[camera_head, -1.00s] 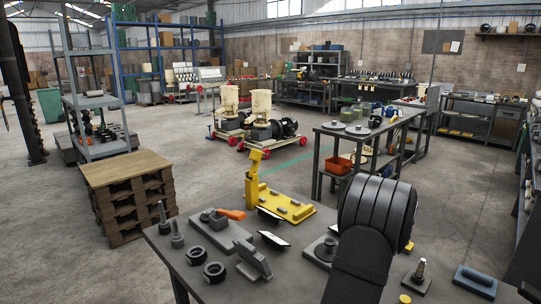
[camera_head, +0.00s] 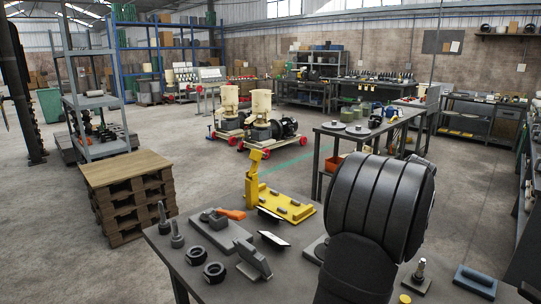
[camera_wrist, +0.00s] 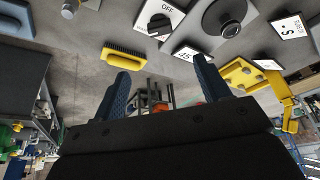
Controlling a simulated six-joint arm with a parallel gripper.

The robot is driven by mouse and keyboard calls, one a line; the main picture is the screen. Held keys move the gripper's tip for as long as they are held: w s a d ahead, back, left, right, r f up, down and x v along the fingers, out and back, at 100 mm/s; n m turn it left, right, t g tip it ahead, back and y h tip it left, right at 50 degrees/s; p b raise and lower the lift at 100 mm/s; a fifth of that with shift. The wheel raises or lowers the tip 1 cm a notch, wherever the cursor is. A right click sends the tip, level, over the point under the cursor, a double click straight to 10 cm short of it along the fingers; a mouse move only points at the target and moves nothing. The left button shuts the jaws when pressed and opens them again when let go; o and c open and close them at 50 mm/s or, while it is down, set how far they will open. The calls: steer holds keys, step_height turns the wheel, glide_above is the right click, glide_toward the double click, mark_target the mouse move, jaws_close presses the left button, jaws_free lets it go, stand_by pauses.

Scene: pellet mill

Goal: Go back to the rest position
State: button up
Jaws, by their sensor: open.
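My gripper (camera_wrist: 160,92) shows in the wrist view. Its two blue textured fingers stand wide apart, with nothing held between them. In the head view my dark arm covers the right part of the near workbench (camera_head: 210,284), and the gripper's fingers are hidden there. The wrist view looks over the bench top from above, tilted, with the fingers apart from the things on it.
On the bench stand a yellow fixture (camera_head: 284,205), a grey block with an orange handle (camera_head: 222,226), black rings (camera_head: 214,271), and a blue-grey brush-like block (camera_head: 475,281). A wooden pallet stack (camera_head: 128,190) stands at left. Open floor lies behind the bench.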

steer(key=x, duration=1.7)
steer(key=shift+a+r+m, duration=0.1)
steer(key=shift+r+m, duration=0.1)
steer(key=shift+m, duration=0.2)
steer(key=shift+m+h, duration=0.3)
steer(key=shift+m, duration=0.2)
steer(key=v, duration=1.8)
steer(key=w+f+n+y, duration=0.1)
steer(key=w+f+n, duration=0.2)
steer(key=f, duration=0.4)
steer(key=shift+w+d+n+g, duration=0.3)
steer(key=shift+d+n, duration=0.1)
steer(key=shift+n, duration=0.3)
steer(key=shift+f, duration=0.1)
